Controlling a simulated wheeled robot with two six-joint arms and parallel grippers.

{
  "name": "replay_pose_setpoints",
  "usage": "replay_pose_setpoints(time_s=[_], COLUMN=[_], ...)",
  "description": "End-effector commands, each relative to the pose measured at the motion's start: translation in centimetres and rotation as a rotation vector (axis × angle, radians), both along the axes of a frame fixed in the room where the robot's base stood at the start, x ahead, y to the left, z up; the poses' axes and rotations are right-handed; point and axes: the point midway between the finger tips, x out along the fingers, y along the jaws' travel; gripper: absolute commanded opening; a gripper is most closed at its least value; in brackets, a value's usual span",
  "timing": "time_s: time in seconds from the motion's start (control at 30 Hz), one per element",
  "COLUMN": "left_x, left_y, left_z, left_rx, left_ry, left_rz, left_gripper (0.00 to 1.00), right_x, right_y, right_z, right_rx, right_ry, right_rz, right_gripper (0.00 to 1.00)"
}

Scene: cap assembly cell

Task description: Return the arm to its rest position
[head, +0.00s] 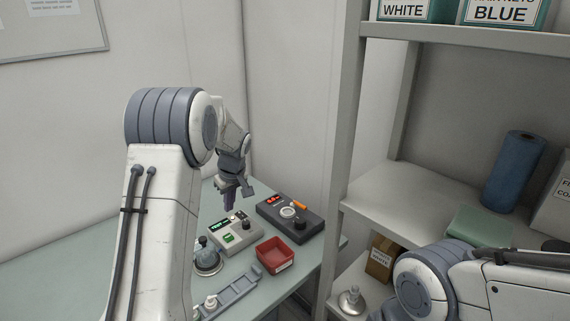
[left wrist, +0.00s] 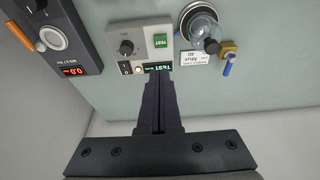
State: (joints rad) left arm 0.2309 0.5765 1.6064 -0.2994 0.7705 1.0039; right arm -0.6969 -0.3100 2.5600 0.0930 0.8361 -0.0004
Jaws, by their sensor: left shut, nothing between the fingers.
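My left gripper (head: 229,202) hangs above the far part of the table, its fingers pointing down over the back of a grey tester box. The left wrist view shows its two dark fingers (left wrist: 160,95) together, with nothing between them. The fingertips overlap the edge of the tester box (left wrist: 152,42) in that view; I cannot tell the height between them. My left arm reaches forward from the left side of the head view. My right arm shows at the lower right, but its gripper is out of view.
The pale green table (head: 140,243) holds the tester box (head: 236,236), a dark device with a red display (head: 290,217), a red tray (head: 274,255), a grey rack (head: 232,296) and a glass-domed device (head: 207,260). A shelf unit (head: 345,150) stands close on the right. Walls rise behind the table.

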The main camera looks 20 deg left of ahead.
Motion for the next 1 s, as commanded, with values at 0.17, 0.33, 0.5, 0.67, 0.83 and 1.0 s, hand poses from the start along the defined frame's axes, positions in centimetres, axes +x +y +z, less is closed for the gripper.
replay_pose_setpoints(time_s=[0.17,0.33,0.5,0.67,0.83,1.0], left_x=[-0.4,-3.9,-12.0,-22.0,-30.8,-34.7], left_y=[-2.4,-11.7,-21.9,-28.0,-30.0,-30.0], left_z=[0.7,3.0,4.9,5.5,4.9,4.3], left_rx=[-0.007,-0.033,-0.066,-0.093,-0.115,-0.126], left_ry=[0.009,0.055,0.121,0.179,0.228,0.248], left_rz=[-0.067,-0.353,-0.763,-1.168,-1.507,-1.664], left_gripper=[0.00,0.00,0.00,0.00,0.00,0.00], right_x=[0.0,0.0,0.0,0.0,0.0,0.0], right_y=[0.0,0.0,0.0,0.0,0.0,0.0], right_z=[0.0,0.0,0.0,0.0,0.0,0.0], right_rx=[0.000,0.000,0.000,0.000,0.000,0.000], right_ry=[0.000,0.000,0.000,0.000,0.000,0.000], right_rz=[0.000,0.000,0.000,0.000,0.000,0.000], right_gripper=[1.00,1.00,1.00,1.00,1.00,1.00])
